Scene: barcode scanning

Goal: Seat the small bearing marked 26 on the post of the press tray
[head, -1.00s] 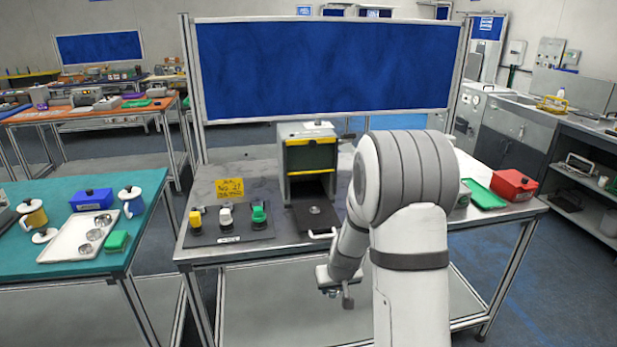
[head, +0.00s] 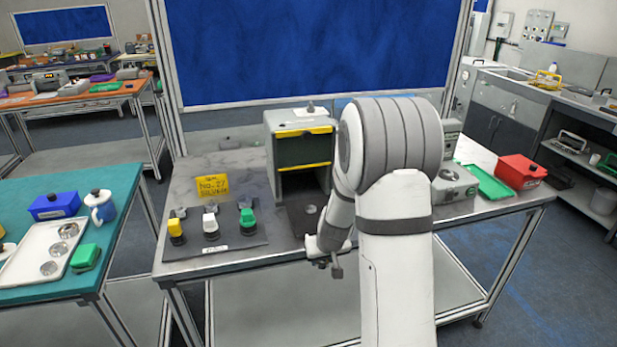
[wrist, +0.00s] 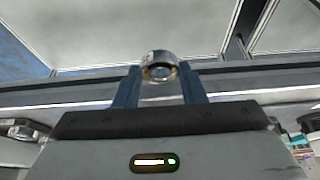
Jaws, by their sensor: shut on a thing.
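My gripper (head: 335,268) is in front of the press table's near edge in the head view. In the wrist view its two fingers are shut on a small silver ring-shaped bearing (wrist: 160,58), held at the fingertips. I cannot read a number on it. In the head view the bearing is too small to make out. The dark press tray (head: 299,225) sticks out of the front of the grey press (head: 304,153), with a small round light feature (head: 310,209) on it, perhaps the post. My arm hides the tray's right side.
A red box (head: 522,171) and green tray (head: 484,182) are at right.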

